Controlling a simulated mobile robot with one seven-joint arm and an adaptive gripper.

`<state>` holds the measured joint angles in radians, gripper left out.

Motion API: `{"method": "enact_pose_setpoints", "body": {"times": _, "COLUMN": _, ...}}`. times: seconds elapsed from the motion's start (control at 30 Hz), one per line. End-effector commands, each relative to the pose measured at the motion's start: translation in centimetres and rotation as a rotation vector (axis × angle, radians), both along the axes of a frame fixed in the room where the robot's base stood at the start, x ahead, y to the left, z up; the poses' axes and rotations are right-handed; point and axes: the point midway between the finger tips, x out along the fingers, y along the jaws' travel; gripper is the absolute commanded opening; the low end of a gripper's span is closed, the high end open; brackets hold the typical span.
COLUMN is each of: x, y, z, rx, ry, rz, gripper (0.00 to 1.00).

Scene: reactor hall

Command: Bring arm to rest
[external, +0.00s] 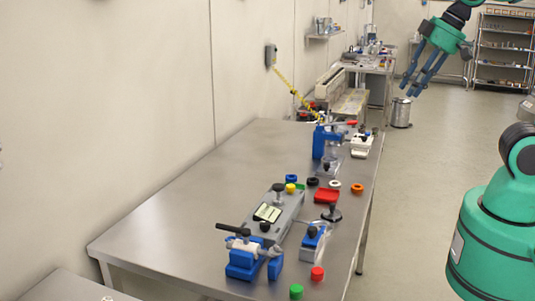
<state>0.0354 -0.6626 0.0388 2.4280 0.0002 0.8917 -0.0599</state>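My gripper (412,86) is at the upper right of the external view, high above the floor and clear of the steel table. Its green body carries dark blue-grey fingers that point down and to the left. The fingers are spread apart with nothing visible between them, so it looks open and empty. It is apart from every object on the table. The middle of my arm is outside the picture.
A steel table (180,215) holds a grey device (268,222), a blue vise (243,262), a blue clamp (326,142) and several coloured caps. A bin (401,112) and shelves (502,50) stand behind. The floor (440,150) right of the table is clear.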

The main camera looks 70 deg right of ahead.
Motion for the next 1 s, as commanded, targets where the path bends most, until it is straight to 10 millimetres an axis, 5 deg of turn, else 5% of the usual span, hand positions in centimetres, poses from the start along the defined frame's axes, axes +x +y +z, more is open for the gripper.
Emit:
{"method": "enact_pose_setpoints", "body": {"times": 0.3, "x": -3.3, "y": 1.1, "z": -0.4, "rx": 0.025, "ry": -0.045, "rz": -0.017, "gripper": 0.27}}
{"method": "enact_pose_setpoints", "body": {"times": 1.0, "x": -3.4, "y": 1.2, "z": -0.4, "rx": 0.026, "ry": -0.046, "rz": -0.018, "gripper": 0.27}}
